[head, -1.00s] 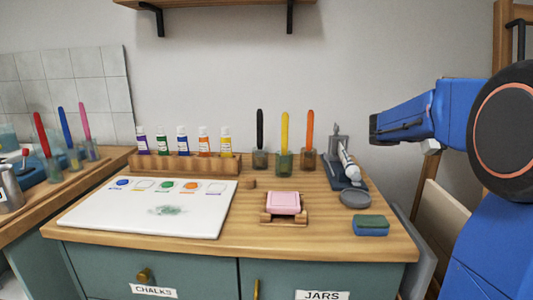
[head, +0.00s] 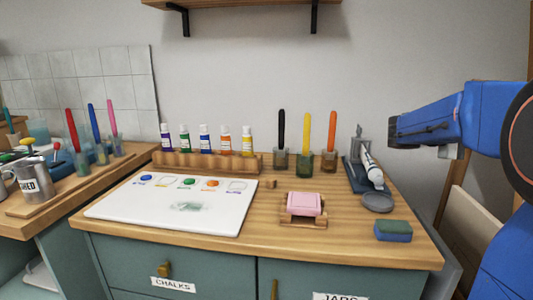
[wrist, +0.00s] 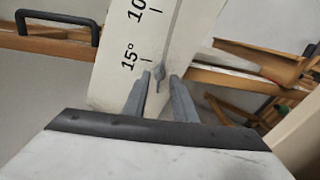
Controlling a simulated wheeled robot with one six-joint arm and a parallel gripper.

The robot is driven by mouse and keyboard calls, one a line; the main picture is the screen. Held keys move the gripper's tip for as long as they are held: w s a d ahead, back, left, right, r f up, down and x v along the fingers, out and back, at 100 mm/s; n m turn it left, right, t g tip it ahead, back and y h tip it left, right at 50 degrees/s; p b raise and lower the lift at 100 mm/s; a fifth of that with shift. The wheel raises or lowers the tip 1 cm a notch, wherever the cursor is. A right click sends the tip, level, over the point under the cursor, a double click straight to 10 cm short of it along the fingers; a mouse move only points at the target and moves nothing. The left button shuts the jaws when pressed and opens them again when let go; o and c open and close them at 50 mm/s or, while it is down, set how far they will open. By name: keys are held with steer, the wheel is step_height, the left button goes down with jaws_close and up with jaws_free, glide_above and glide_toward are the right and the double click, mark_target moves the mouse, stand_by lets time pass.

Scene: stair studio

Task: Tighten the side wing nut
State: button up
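My gripper (wrist: 160,92) points at a pale panel (wrist: 113,60) marked with an angle scale, including 15°. Its two grey fingers stand apart with a gap between them. A small dark grey piece (wrist: 159,76), likely the side wing nut, shows at the panel between the fingertips. I cannot tell whether either finger touches it. In the head view my blue arm reaches in from the right, and its end (head: 394,131) is above the right end of the counter. The wing nut cannot be made out there.
The wooden counter (head: 262,240) holds a white palette (head: 130,204), paint tubes, brush jars, a pink block (head: 304,204) and a sponge (head: 393,231). A pale board (head: 469,216) leans right of the counter. Wooden bars (wrist: 262,84) and a black handle (wrist: 57,22) lie near the panel.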

steer(key=v, duration=0.4)
steer(key=shift+a, duration=0.2)
stand_by(0.3)
